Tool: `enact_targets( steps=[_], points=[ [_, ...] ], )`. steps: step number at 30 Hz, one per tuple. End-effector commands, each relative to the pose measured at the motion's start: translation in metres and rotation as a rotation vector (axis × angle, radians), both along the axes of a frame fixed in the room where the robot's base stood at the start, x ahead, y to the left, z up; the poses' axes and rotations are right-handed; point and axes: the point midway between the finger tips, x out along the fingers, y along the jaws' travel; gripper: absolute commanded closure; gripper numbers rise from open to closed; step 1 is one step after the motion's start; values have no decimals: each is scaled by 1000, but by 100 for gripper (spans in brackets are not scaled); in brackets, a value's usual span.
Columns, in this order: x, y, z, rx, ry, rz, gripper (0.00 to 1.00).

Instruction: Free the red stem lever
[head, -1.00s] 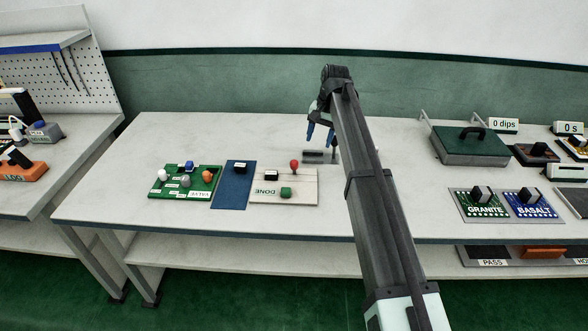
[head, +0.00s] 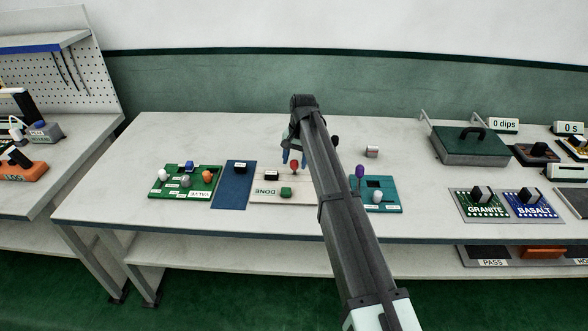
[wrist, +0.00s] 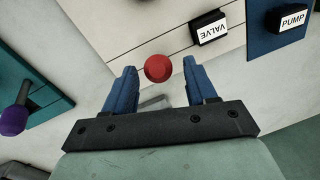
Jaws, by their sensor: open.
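The red stem lever (head: 294,166) has a round red knob and stands upright at the right back of the beige DONE board (head: 300,198). In the wrist view the red knob (wrist: 158,68) lies between and just ahead of the tips of my two blue fingers. My gripper (head: 294,158) is open and empty above and behind the lever in the head view; it also shows in the wrist view (wrist: 156,80). No contact between fingers and knob is visible. The lever's base is mostly hidden under its knob in the wrist view.
A blue mat (head: 232,198) and green board (head: 158,192) lie left. A teal board (head: 388,207) with a purple-topped lever (head: 360,171) stands right.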

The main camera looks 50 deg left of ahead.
Motion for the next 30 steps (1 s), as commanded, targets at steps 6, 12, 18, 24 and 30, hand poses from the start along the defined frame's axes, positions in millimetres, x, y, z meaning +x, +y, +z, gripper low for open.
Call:
enact_targets(
  steps=[6, 12, 18, 24, 30],
  points=[
    [-2, 3, -29, -1, 1, 0, 44],
    [-2, 4, -40, 0, 0, 0, 44],
    [-2, 4, -42, 0, 0, 0, 44],
    [-2, 4, -42, 0, 0, 0, 50],
    [-2, 4, -42, 0, 0, 0, 69]
  ],
)
